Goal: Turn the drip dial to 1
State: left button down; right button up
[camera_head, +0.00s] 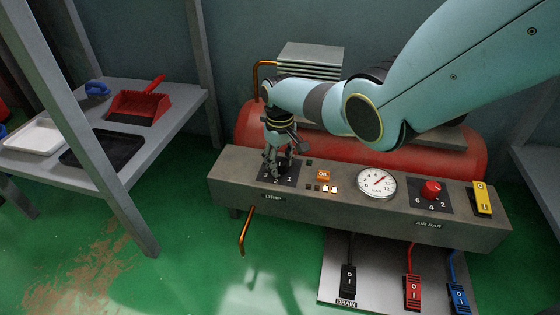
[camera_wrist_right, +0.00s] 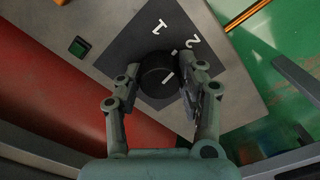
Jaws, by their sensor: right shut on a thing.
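The drip dial is a black round knob (camera_head: 284,164) on a dark plate (camera_head: 265,177) at the left end of the grey panel, above the DRIP label (camera_head: 273,198). In the right wrist view the knob (camera_wrist_right: 155,72) sits between the fingers, with the numerals 1 (camera_wrist_right: 158,25) and 2 (camera_wrist_right: 193,42) beyond it. A white line shows on the knob's face; which numeral it marks is unclear. My right gripper (camera_head: 277,158) is shut on the knob from above, and it also shows in the right wrist view (camera_wrist_right: 160,88). My left gripper is out of view.
Right of the dial are small buttons, an orange OIL light (camera_head: 323,175), a gauge (camera_head: 376,184), a red AIR BAR knob (camera_head: 431,189) and a yellow switch (camera_head: 481,199). A red tank (camera_head: 470,155) lies behind. A copper pipe (camera_head: 246,232) hangs below the panel.

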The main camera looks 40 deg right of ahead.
aim_at(280, 161)
jog(key=n, duration=0.3)
jog(key=shift+n, duration=0.3)
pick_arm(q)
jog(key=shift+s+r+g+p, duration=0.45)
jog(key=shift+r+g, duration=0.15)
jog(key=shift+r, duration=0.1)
pick_arm(e)
jog(key=shift+n, duration=2.2)
jog(key=o, duration=1.1)
jog(key=shift+o, duration=0.2)
jog(key=shift+r, duration=0.1)
notch_tip(280, 161, up, 12)
